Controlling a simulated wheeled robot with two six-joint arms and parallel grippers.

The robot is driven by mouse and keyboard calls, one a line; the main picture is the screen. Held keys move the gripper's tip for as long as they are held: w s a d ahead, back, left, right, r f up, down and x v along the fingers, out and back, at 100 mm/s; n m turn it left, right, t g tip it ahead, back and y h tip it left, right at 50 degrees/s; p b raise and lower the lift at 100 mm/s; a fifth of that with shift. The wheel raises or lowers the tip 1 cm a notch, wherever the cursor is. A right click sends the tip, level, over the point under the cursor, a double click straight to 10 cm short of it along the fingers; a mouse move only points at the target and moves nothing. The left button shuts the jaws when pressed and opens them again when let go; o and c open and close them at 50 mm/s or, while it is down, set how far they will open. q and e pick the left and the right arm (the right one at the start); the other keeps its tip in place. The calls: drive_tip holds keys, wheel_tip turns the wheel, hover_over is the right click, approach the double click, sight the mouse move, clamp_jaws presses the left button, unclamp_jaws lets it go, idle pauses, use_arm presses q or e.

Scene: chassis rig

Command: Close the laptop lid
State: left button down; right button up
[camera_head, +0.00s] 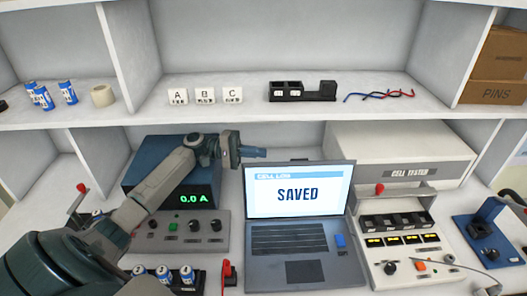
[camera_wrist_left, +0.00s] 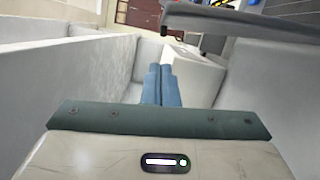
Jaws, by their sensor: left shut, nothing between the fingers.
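The laptop (camera_head: 290,243) stands open on the bench in the head view, its lid (camera_head: 298,189) upright and its screen showing "SAVED". My left gripper (camera_head: 262,153) is shut and empty. In the head view it sits at the upper left of the lid, near the top left corner; I cannot tell whether it touches the lid. In the left wrist view its blue fingers (camera_wrist_left: 161,84) are together, with a dark edge (camera_wrist_left: 240,22) across the upper right, probably the lid. My right gripper is not in view.
A power supply (camera_head: 172,170) reading 0.0 A stands behind my left arm. The white cell tester (camera_head: 400,155) stands right of the laptop. A shelf (camera_head: 230,113) with label blocks, batteries and wires runs above. Several blue cells (camera_head: 163,274) stand at the front left.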

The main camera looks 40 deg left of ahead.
use_arm(q)
drive_tip(key=p+x, duration=0.2)
drive_tip(key=x, duration=0.5)
drive_tip(key=shift+d, duration=0.25)
